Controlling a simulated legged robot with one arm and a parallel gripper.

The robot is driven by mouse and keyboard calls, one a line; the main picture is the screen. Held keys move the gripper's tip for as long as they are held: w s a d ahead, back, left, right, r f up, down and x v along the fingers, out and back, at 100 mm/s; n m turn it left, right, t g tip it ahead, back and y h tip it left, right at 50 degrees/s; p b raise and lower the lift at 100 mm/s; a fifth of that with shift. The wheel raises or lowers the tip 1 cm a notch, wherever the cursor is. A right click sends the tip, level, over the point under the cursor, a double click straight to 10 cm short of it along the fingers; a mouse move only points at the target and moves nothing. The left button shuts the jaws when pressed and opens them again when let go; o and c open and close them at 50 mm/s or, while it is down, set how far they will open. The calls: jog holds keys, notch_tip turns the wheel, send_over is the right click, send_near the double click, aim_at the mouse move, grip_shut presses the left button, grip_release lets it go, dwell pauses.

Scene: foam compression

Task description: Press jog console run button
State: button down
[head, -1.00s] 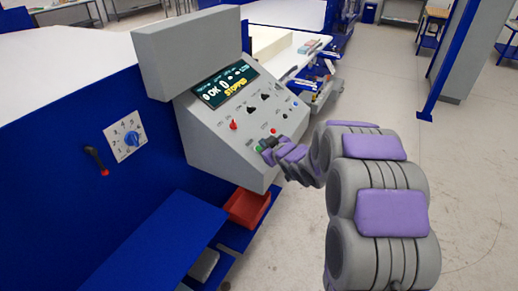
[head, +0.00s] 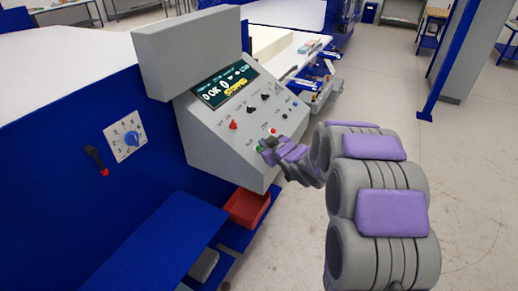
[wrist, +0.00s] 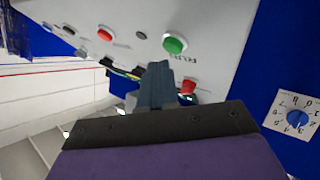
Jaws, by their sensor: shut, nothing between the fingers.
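The grey jog console (head: 185,112) has a sloped panel whose display (head: 224,83) reads "STOPPED". A green button (head: 259,149) sits low on the panel, partly hidden by my gripper in the head view. In the wrist view the green button (wrist: 174,45) is clear, just above my fingertips in the picture. My gripper (head: 267,146) is shut and empty, close to the panel by this button; it also shows in the wrist view (wrist: 158,70). I cannot tell whether it touches the panel. A red button (head: 273,131) sits up and right of the green one.
Several switches and knobs, including a red knob (head: 233,125), are on the panel. A dial plate (head: 125,137) and a black lever with a red end (head: 97,160) are on the blue side at left. A red bin (head: 246,208) is below the console. Open floor lies right.

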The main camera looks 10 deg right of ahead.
jog(key=shift+f, duration=0.1)
jog(key=shift+w+a+f, duration=0.1)
jog(key=shift+a+f, duration=0.05)
jog(key=shift+f, duration=0.05)
